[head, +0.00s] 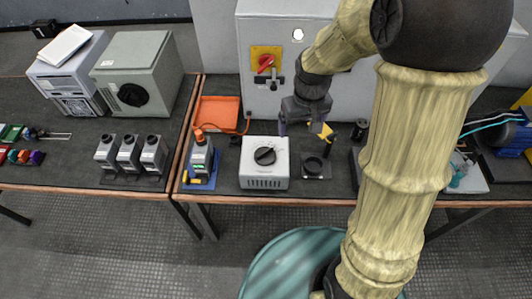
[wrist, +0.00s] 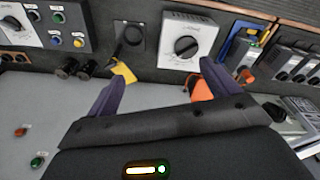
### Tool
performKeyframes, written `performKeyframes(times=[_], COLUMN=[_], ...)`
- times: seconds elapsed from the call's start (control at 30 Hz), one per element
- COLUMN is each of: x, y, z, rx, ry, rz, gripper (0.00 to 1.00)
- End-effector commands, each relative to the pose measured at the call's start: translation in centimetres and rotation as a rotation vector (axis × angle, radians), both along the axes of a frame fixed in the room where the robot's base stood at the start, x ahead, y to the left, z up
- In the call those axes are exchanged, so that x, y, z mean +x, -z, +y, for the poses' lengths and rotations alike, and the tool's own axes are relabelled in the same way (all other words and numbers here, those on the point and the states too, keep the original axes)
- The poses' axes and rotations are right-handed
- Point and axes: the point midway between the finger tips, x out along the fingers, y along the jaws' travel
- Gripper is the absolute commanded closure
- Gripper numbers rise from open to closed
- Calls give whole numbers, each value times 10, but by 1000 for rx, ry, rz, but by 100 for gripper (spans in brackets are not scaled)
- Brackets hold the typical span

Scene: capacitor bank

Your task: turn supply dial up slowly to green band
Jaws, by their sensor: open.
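The supply dial is a black round knob (head: 265,156) on a white box (head: 264,181) on the bench. In the wrist view the knob (wrist: 186,47) is at upper middle, on the face of its box (wrist: 174,57). Its scale is too small to read and I cannot make out a green band. My gripper (head: 304,125) hangs up and to the right of the box in the head view, apart from the knob. In the wrist view the purple fingers of my gripper (wrist: 162,74) are spread wide with nothing gripped between them.
A yellow piece (wrist: 123,72) shows close to the left finger. A black stand with a ring (head: 313,167) is right of the box. A blue tray with a grey device (head: 201,155) is left. A grey cabinet (head: 258,28) with a red switch (head: 265,62) stands behind.

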Motion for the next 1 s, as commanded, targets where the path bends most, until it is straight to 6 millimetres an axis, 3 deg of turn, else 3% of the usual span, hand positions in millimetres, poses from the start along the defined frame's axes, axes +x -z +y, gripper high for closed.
performKeyframes(times=[0.03,0.1,0.2,0.33,0.77,1.0], x=[18,38,60,76,80,79], y=[17,31,48,62,65,85], z=[17,38,65,88,93,93], rx=[-7,-15,-25,-32,-35,-36], ry=[-62,-143,-240,-319,-341,-340], rz=[22,49,83,110,116,121], gripper=[13,13,13,13,13,13])
